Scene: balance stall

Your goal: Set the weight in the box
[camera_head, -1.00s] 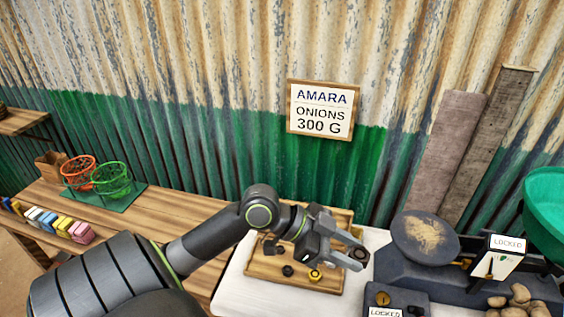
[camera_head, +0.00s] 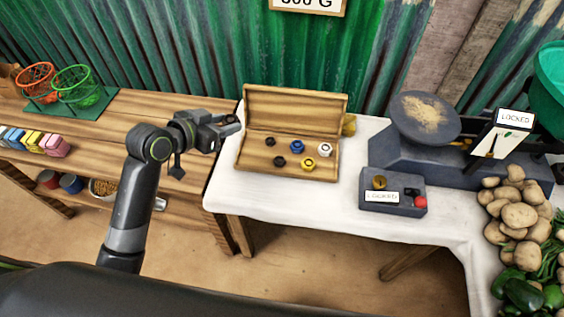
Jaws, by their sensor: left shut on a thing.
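The wooden box (camera_head: 248,158) stands open on the white-topped table, its lid raised at the back. In it sit several small weights: two black ones (camera_head: 279,161), a blue one (camera_head: 297,146), a white one (camera_head: 324,149) and a yellow one (camera_head: 307,164). My left gripper (camera_head: 230,122) is left of the box, near its upper left corner and apart from the weights inside. It is shut on a small dark weight (camera_head: 231,118), mostly hidden by the fingers. My right gripper is out of view.
A balance scale (camera_head: 400,152) with a dusty round pan and a "LOCKED" sign stands right of the box. A small grey control box (camera_head: 393,196) with a red button is in front. Potatoes (camera_head: 518,215) lie at right. Red and green baskets (camera_head: 75,88) stand on the left bench.

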